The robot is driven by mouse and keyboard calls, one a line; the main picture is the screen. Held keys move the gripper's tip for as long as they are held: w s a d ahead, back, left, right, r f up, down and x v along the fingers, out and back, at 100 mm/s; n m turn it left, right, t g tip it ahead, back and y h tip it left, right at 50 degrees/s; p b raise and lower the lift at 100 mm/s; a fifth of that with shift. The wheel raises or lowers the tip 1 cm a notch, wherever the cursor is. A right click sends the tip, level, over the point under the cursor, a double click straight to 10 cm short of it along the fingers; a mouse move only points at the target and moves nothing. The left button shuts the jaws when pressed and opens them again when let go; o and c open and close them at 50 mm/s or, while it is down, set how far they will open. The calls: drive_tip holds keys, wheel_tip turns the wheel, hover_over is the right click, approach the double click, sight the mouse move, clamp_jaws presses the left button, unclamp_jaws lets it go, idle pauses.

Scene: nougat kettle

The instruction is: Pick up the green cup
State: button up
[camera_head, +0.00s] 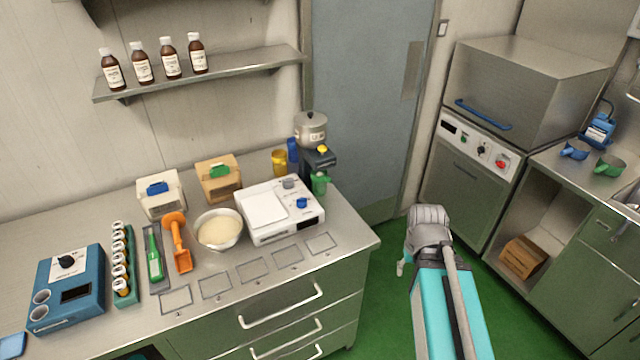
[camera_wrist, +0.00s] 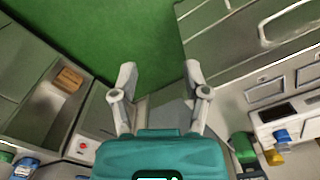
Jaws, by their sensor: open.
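A green cup (camera_head: 320,185) stands near the back right corner of the left counter, by the dark machine with a silver hopper (camera_head: 311,130). In the wrist view a green shape that looks like this cup (camera_wrist: 243,147) is at the lower right, beside a yellow one. A second green vessel with a handle (camera_head: 609,165) sits on the right counter. My gripper (camera_wrist: 160,80) is open and empty, its two fingers spread over the green floor. In the head view it is right of the left counter, apart from both green vessels.
A white scale (camera_head: 282,212), a bowl (camera_head: 219,230) and a yellow cup (camera_head: 279,162) are on the left counter. A blue pan (camera_head: 575,149) is beside the second green vessel. A wooden crate (camera_head: 524,257) sits under the right counter. The floor (camera_head: 385,300) between is clear.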

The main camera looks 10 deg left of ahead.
drive_tip(key=shift+s, duration=0.1)
drive_tip(key=w+a+f+m+t+y+b, duration=0.1)
drive_tip(key=w+a+t+y+b, duration=0.2)
drive_tip(key=w+a+b, duration=0.2)
drive_tip(key=w+a+f+m+t+y+b, duration=0.1)
drive_tip(key=w+a+y+b, duration=0.3)
drive_tip(key=w, duration=0.5)
drive_tip(key=w+a+f+m+t+y+b, duration=0.2)
drive_tip(key=w+a+f+t+y+b, duration=0.1)
drive_tip(key=w+a+b, duration=0.3)
drive_tip(key=shift+w+a+f+t+y+b, duration=0.2)
drive_tip(key=shift+w+t+b, duration=0.2)
drive_tip(key=shift+b, duration=0.15)
drive_tip(key=shift+w+a+f+t+y+b, duration=0.1)
drive_tip(key=shift+w+a+t+b, duration=0.15)
drive_tip(key=shift+t+b, duration=0.25)
drive_tip(key=w+m+t+b, duration=0.1)
drive_tip(key=w+b, duration=0.1)
drive_tip(key=w+m+t+b, duration=0.2)
drive_tip(key=w+m+t+y+b, duration=0.1)
drive_tip(key=w+m, duration=0.1)
drive_tip(key=w, duration=0.1)
drive_tip(key=shift+a+r+b, duration=0.1)
drive_tip(key=shift+r+b, duration=0.2)
drive_tip(key=shift+b, duration=0.1)
drive_tip(key=shift+w+r+m+t+h, duration=0.15)
drive_tip(key=shift+w+m+t+h, duration=0.25)
drive_tip(key=shift+m+t, duration=0.3)
drive_tip(key=shift+w+y, duration=0.1)
drive_tip(key=shift+y, duration=0.2)
